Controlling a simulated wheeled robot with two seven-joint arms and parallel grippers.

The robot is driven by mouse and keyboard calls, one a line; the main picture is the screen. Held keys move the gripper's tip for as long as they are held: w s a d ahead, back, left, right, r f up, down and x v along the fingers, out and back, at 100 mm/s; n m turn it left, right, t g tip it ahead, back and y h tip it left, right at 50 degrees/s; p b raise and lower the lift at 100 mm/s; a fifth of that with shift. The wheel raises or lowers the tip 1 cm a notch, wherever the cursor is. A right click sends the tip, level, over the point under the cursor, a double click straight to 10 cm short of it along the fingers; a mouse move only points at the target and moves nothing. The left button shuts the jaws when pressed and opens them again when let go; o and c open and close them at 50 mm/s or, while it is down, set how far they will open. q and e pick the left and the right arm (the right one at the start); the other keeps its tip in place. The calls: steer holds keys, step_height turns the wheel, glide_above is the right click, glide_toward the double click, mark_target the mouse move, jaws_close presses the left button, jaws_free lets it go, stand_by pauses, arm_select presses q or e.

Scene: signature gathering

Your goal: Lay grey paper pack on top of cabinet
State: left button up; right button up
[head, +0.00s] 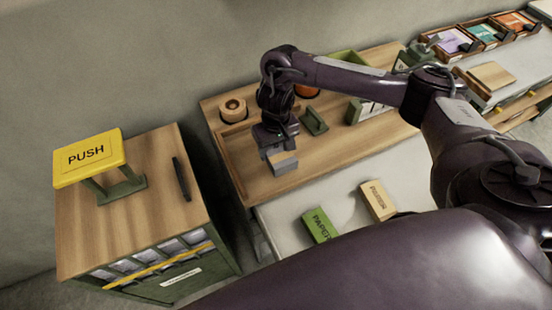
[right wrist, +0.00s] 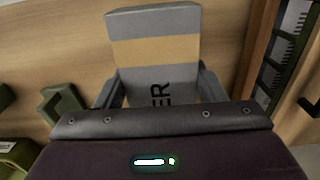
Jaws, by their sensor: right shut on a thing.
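My right gripper (head: 278,143) is shut on the grey paper pack (head: 283,162) and holds it over the wooden desk top. In the right wrist view the pack (right wrist: 154,22) is grey with a tan band and partly hidden dark lettering. It sits between the two fingers (right wrist: 160,88). The cabinet (head: 130,235) stands at the left, with a wooden top and a green front. Its top carries a yellow PUSH sign (head: 88,157) on a green stand and a dark pen-like bar (head: 181,179). My left gripper is not in view.
A green paper pack (head: 320,225) and a tan paper pack (head: 377,200) lie on the pale surface in front. A round wooden holder (head: 233,108) and a green stand (head: 314,121) are on the desk. A gap separates desk and cabinet. The cabinet top's front middle is clear.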

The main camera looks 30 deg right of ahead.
mark_target(276, 147)
step_height(276, 147, down, 4)
steer(key=shift+r+b, duration=0.25)
steer(key=shift+b, duration=0.6)
steer(key=shift+f, duration=0.35)
steer(key=o, duration=1.2)
step_height(276, 147, up, 11)
steer(key=p, duration=0.4)
steer(key=shift+r, duration=0.6)
